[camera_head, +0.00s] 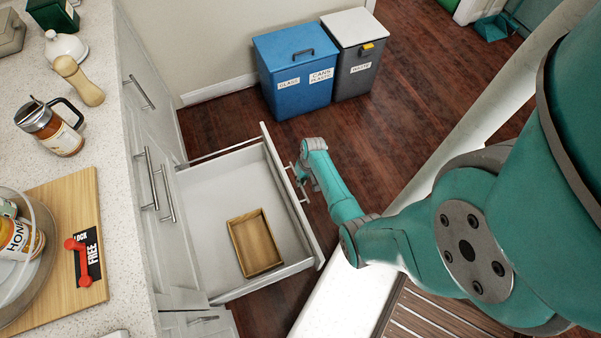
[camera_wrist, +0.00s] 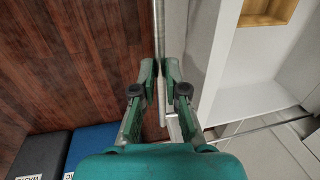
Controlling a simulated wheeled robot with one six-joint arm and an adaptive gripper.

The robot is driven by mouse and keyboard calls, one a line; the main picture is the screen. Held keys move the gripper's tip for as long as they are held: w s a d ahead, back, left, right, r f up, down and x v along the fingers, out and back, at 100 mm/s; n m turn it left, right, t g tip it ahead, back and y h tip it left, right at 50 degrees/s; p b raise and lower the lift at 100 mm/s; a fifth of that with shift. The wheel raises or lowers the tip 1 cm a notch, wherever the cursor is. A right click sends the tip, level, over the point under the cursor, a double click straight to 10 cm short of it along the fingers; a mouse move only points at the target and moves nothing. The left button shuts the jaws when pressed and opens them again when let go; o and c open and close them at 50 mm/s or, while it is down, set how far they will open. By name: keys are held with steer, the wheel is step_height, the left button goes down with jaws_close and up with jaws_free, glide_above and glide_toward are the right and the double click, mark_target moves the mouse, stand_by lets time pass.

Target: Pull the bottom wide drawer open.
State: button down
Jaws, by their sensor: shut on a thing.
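The white drawer (camera_head: 208,204) stands pulled out of the cabinet, and its inside shows from above. A shallow wooden box (camera_head: 254,243) lies inside it, and part of that box also shows in the wrist view (camera_wrist: 268,10). My gripper (camera_head: 302,178) is at the outer face of the drawer front, at its handle. In the wrist view my gripper (camera_wrist: 160,72) has its two fingers on either side of the thin metal handle bar (camera_wrist: 157,25), shut on it. The drawer front (camera_wrist: 202,50) is just right of the fingers.
The counter (camera_head: 110,140) above the cabinet holds a glass coffee press (camera_head: 62,138), a pepper mill (camera_head: 82,84) and a wooden board (camera_head: 75,190). A blue bin (camera_head: 296,75) and a grey bin (camera_head: 352,65) stand by the wall. Dark wooden floor (camera_head: 400,105) lies clear beyond my arm.

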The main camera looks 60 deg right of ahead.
steer(key=c, duration=1.2)
jaws_free()
steer(key=shift+r, duration=0.1)
step_height(320, 180, up, 12)
steer(key=s+d, duration=0.1)
steer(key=d, duration=0.1)
steer(key=shift+s+f, duration=0.2)
steer(key=s+a+r+n+t+h, duration=0.1)
steer(key=s+a+t+h, duration=0.3)
steer(key=a, duration=0.6)
steer(key=s+a+r+n+t, duration=0.1)
steer(key=s+a+n, duration=0.1)
steer(key=s+a, duration=0.5)
steer(key=s+a+r+n+t, duration=0.1)
steer(key=s+a+r+t, duration=0.2)
steer(key=r, duration=0.7)
steer(key=s+a+r+n+t+y, duration=0.1)
steer(key=s+a+r+t, duration=0.2)
steer(key=r, duration=0.8)
steer(key=s+a+r+n+t+y, duration=0.1)
steer(key=s+a+r, duration=0.3)
steer(key=r, duration=0.6)
steer(key=shift+s+a+r+n+t, duration=0.2)
steer(key=shift+s+a+n+t, duration=0.2)
steer(key=shift+a+n+t, duration=0.35)
